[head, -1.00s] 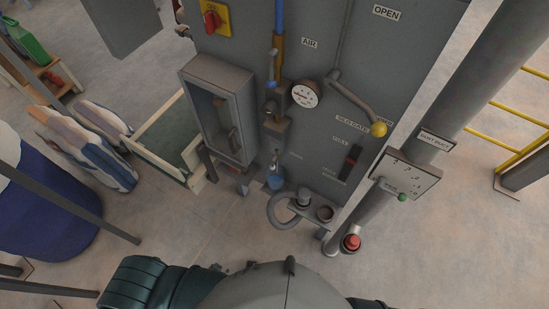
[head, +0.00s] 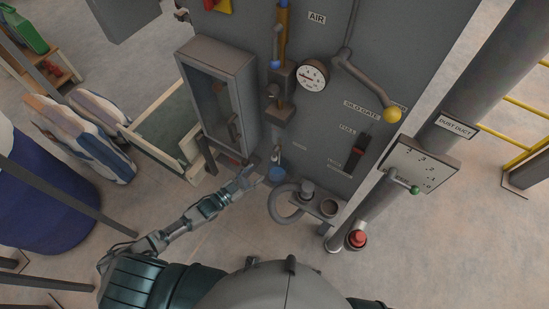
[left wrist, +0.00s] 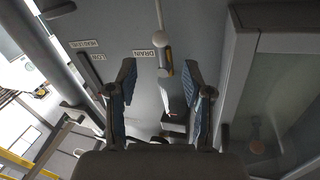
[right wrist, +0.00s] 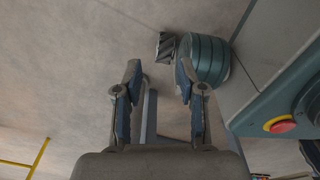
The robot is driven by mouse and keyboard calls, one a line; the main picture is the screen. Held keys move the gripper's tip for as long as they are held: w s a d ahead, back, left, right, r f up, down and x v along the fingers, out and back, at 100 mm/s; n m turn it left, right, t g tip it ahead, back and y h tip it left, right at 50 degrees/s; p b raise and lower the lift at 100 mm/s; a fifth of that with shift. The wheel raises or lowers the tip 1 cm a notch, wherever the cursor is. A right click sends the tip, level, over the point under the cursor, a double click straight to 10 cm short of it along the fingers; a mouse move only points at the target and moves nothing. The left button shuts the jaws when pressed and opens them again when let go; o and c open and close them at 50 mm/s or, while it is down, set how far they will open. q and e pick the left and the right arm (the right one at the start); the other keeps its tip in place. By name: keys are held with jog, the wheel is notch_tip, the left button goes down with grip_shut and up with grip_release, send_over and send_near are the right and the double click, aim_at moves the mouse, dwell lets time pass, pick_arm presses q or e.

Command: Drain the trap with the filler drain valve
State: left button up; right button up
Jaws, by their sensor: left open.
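The DRAIN label (left wrist: 144,53) shows on the grey panel in the left wrist view. Beside it a thin pipe with a rounded joint runs to a small brass-coloured fitting (left wrist: 165,69), seemingly the drain valve. In the head view a small metal fitting (head: 276,154) stands above a blue cup (head: 276,174) low on the panel. My left gripper (head: 246,178) is open and empty, just left of the cup. In its wrist view the fitting appears between the fingertips (left wrist: 160,78), beyond them; I see no contact. My right gripper (right wrist: 157,72) is open and empty, outside the head view.
A grey glass-fronted box (head: 219,92) stands left of the fitting. A curved hose (head: 278,204) and small shelf are right of the cup. Striped sacks (head: 95,135) lie left.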

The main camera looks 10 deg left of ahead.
aim_at(274, 158)
pick_arm(q)
jog(key=x, duration=1)
jog(key=shift+w+d, duration=0.15)
jog(key=shift+w, duration=0.1)
grip_shut()
